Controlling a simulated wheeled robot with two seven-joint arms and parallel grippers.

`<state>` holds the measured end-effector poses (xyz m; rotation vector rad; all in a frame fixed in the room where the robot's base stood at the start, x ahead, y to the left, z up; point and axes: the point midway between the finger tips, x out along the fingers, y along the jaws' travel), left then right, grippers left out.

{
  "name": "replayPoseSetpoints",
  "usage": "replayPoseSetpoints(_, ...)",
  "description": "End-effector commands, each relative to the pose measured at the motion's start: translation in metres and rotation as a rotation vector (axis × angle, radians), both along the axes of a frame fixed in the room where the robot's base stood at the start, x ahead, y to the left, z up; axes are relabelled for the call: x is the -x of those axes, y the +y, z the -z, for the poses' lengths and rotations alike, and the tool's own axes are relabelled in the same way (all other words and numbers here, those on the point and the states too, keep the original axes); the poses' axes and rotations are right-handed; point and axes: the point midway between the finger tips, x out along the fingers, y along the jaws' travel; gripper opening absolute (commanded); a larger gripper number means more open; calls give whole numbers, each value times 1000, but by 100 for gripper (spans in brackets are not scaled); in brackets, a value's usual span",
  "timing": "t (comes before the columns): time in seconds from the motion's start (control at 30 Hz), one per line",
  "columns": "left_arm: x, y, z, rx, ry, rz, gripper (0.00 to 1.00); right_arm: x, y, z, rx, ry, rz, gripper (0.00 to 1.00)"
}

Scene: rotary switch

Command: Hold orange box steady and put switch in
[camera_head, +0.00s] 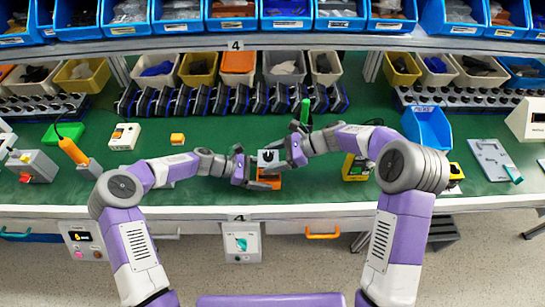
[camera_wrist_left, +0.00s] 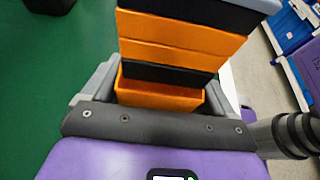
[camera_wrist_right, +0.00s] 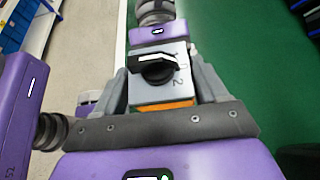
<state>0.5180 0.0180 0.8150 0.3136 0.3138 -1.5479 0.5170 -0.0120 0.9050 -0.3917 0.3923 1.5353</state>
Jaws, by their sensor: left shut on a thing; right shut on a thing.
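The orange box (camera_head: 268,180) with black bands is near the front middle of the green table. In the left wrist view the orange box (camera_wrist_left: 175,45) stands between the fingers of my left gripper (camera_wrist_left: 160,95), which is shut on it. The switch (camera_head: 268,158), a grey plate with a black knob, is at the top of the box. In the right wrist view the switch (camera_wrist_right: 160,75) sits between the fingers of my right gripper (camera_wrist_right: 160,100), shut on it. Orange shows just below the plate. I cannot tell whether the switch is fully seated.
A green-handled tool (camera_head: 305,112) stands behind the right gripper. A yellow-and-black device (camera_head: 355,168) lies right of it, partly behind my right arm. A blue bin (camera_head: 428,128) is farther right. Green table between is mostly clear.

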Motion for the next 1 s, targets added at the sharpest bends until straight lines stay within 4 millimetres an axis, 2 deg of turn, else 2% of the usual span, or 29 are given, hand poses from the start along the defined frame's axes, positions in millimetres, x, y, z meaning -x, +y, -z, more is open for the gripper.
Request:
replayPoseSetpoints(0.43,0,0,0,0,0,0,55,0,0,0,-1,0,1,36)
replayPoseSetpoints(1.0,0,0,0,0,0,0,55,0,0,18,-1,0,1,36)
